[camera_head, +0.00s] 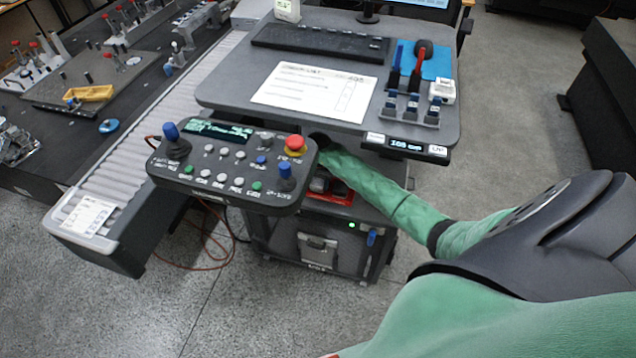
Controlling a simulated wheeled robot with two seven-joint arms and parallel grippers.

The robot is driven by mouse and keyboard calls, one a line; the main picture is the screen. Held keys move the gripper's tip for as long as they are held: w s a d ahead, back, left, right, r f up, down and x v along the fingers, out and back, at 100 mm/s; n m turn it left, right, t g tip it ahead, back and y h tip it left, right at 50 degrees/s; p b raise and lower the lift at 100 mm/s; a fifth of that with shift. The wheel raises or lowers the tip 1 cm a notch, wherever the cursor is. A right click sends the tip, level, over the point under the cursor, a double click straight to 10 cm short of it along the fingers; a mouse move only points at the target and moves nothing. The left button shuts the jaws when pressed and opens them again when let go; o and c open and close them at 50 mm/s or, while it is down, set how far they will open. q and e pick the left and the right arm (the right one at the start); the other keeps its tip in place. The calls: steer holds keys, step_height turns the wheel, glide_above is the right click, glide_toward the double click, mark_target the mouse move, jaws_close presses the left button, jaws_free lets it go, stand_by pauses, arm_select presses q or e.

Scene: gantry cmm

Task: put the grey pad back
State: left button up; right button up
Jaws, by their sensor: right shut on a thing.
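The grey pad (225,190) is a dark grey control box with a small screen, two blue-topped joysticks, a red stop button and several small buttons. It lies face up, in front of the desk's left front corner and partly over the conveyor's right side. My right arm reaches in from the right, and my right gripper (319,142) is at the pad's right edge, by the red button. It is shut on the pad; its fingertips are mostly hidden by the pad's edge and the desk. My left gripper is out of view.
The grey desk (225,92) holds a keyboard (320,42), a checklist sheet (315,92) and a small rack (410,110). A roller conveyor (150,125) runs along the left, beside a dark table with fixtures. A cabinet (320,240) stands below the desk. Red cables hang near the floor.

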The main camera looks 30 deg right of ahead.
mark_target(318, 181)
steer(key=o, duration=0.8)
steer(key=shift+c, duration=0.2)
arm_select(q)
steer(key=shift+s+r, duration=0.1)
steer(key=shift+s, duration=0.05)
arm_select(e)
steer(key=shift+r, duration=0.2)
steer(key=shift+d+r, duration=0.1)
steer(key=shift+r, duration=0.2)
steer(key=shift+r+b, duration=0.45)
steer(key=shift+r, duration=0.4)
step_height(318, 181, up, 8)
steer(key=b, duration=0.2)
steer(key=shift+f+b, duration=0.15)
steer(key=shift+b, duration=0.15)
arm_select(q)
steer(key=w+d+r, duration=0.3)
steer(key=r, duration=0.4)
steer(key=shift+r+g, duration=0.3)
arm_select(e)
steer(key=shift+r, duration=0.9)
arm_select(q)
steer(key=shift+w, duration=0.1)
